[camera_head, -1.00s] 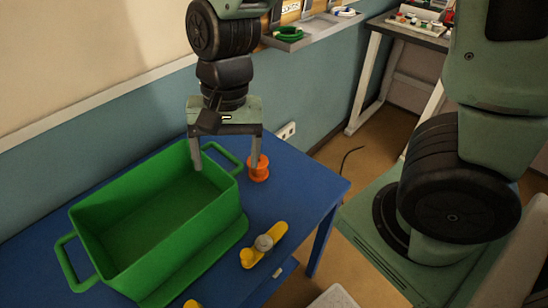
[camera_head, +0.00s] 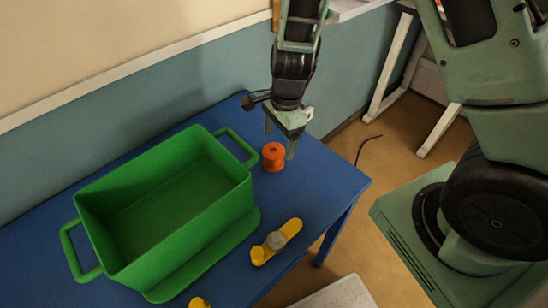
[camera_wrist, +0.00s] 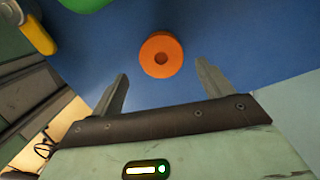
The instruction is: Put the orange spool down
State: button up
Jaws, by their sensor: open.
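The orange spool (camera_head: 273,157) stands upright on the blue table (camera_head: 316,184), to the right of the green crate's far handle. In the wrist view the spool (camera_wrist: 161,55) shows from above with its dark centre hole, just beyond the fingertips and roughly midway between them. My gripper (camera_head: 279,145) is open and empty, its fingers behind and to the right of the spool in the head view. In the wrist view my gripper (camera_wrist: 162,80) has its two fingers spread apart, with nothing between them.
A large empty green crate (camera_head: 231,225) stands on the table left of the spool. A yellow piece with a grey round part (camera_head: 276,240) lies nearer the front edge. Another yellow object (camera_head: 199,302) shows at the bottom. The table right of the spool is clear.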

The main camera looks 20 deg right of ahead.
aim_at(274, 150)
jog(key=shift+w+a+f, duration=0.1)
jog(key=shift+a+f, duration=0.2)
jog(key=shift+f, duration=0.8)
jog(key=shift+s+a+f, duration=0.1)
jog(key=shift+a+f, duration=0.15)
jog(key=shift+f, duration=0.8)
jog(key=shift+w+a+f, duration=0.1)
jog(key=shift+a+f, duration=0.2)
jog(key=shift+f, duration=0.8)
jog(key=c, duration=1.2)
